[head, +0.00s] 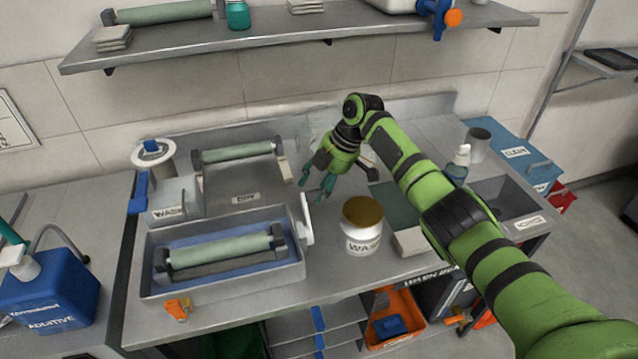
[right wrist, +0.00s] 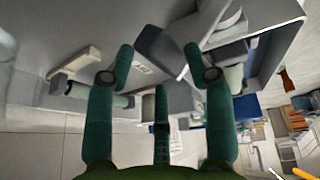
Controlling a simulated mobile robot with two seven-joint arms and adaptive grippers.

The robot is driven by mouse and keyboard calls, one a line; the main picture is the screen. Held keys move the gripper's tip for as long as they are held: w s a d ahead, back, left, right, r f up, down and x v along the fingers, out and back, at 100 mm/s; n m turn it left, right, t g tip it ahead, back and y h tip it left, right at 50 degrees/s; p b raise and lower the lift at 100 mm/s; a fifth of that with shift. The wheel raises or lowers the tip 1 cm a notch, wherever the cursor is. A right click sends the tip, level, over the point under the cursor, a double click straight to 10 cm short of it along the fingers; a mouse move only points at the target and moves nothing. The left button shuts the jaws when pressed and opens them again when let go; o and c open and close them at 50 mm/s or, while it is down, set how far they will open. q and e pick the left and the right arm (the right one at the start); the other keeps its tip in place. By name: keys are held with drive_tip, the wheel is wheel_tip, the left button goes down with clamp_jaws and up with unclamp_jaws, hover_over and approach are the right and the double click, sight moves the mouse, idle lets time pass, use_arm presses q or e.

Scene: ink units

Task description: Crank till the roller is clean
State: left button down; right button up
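A wash unit stands on the bench. A pale green roller (head: 220,250) lies across its blue-lined front tray (head: 290,278), and a second green roller (head: 237,152) is mounted behind. A white plate-like part (head: 307,222) sits at the tray's right side; I cannot tell if it is the crank. A cream piece (head: 285,170) is at the rear roller's right end. My right gripper (head: 316,183) is open and empty, above the bench, right of the rear roller. In the right wrist view its teal fingers (right wrist: 165,70) are spread. A teal piece at the left edge may be my left gripper (head: 12,232).
A white WASH jar (head: 362,232) with a brown lid stands right of the tray. An orange clip-like thing (head: 178,309) lies at the front edge. A blue ADDITIVE jug (head: 48,290) stands left. A pump bottle (head: 457,165) and grey cup (head: 478,145) stand right. A shelf (head: 300,42) runs above.

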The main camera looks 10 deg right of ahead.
wheel_tip(320, 180, down, 2)
drive_tip(key=shift+w+f, duration=0.15)
drive_tip(key=shift+w, duration=0.2)
drive_tip(key=shift+s+d+r, duration=0.15)
drive_tip(key=shift+s+r, duration=0.15)
drive_tip(key=shift+r, duration=0.3)
drive_tip(key=w+v, duration=0.1)
drive_tip(key=v, duration=0.9)
drive_tip(key=shift+s+d+r, duration=0.15)
drive_tip(key=shift+d+r, duration=0.1)
drive_tip(key=shift+r, duration=0.2)
